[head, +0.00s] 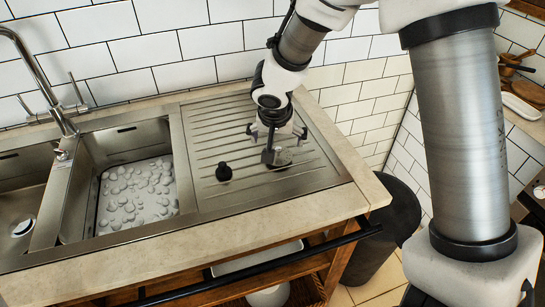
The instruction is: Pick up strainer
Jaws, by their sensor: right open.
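A small round grey metal piece, which looks like the strainer (284,158), lies on the ribbed drainboard (215,125) of the steel sink. My right gripper (278,144) points down directly over it, with its fingers spread open. The gripper partly hides the piece, and I cannot tell whether they touch. A small black knob-like piece (224,173) stands on the drainboard to the left, apart from the gripper. My left gripper is not in view.
A sink basin (84,215) with whitish bubbly contents lies left of the drainboard, with a second basin (42,192) and a tall tap (38,72) beyond. A tiled wall rises behind. A dark bin (388,222) stands beside the counter's right end.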

